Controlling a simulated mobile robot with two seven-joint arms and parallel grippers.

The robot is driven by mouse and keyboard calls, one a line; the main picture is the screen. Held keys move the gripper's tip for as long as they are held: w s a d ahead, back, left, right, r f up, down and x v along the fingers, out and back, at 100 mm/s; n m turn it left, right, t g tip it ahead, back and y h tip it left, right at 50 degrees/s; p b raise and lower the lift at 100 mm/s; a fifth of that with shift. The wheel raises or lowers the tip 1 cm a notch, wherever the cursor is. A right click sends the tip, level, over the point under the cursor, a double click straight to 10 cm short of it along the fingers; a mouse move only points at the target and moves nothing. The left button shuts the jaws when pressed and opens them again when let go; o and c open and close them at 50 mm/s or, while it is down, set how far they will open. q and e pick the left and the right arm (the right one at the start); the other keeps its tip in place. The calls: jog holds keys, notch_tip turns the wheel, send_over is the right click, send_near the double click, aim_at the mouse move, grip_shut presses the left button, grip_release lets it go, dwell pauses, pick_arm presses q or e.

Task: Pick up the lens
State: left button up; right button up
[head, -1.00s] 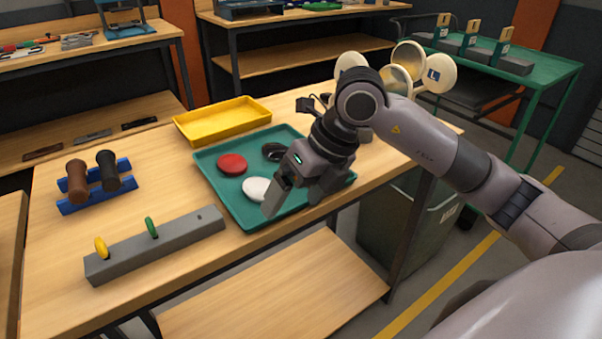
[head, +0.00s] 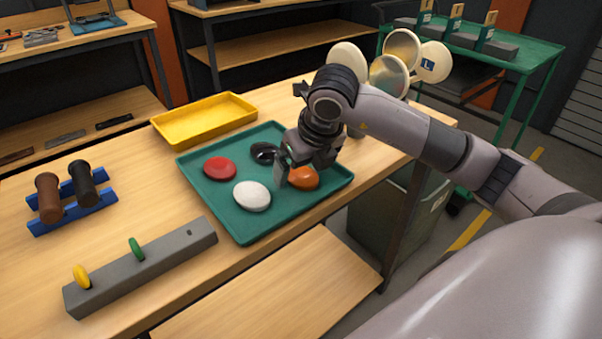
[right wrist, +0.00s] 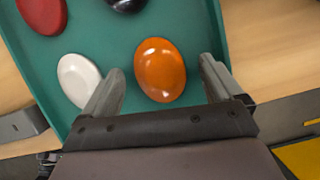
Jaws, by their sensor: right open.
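The orange lens (head: 303,178), a glossy oval, lies on the green tray (head: 240,232), partly behind my right gripper (head: 271,166) in the head view. In the right wrist view the orange lens (right wrist: 160,70) shows whole, between the lines of the two open fingers (right wrist: 162,85). The right gripper is open and empty, pointing down over the tray; its exact height is unclear. A white oval (head: 252,196), a red oval (head: 220,168) and a black piece (head: 263,152) lie on the same tray. My left gripper is not in view.
A yellow tray (head: 204,119) stands behind the green tray. A grey bar (head: 150,267) with yellow and green pieces lies at the front left, near a blue rack (head: 72,208) with brown and black handles. Round discs (head: 401,50) stand behind my right arm.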

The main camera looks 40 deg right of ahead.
aim_at(303, 173)
jog(key=c, duration=1.1)
notch_tip(303, 173, up, 20)
jog(key=shift+f+p, duration=0.1)
jog(key=shift+p, duration=0.85)
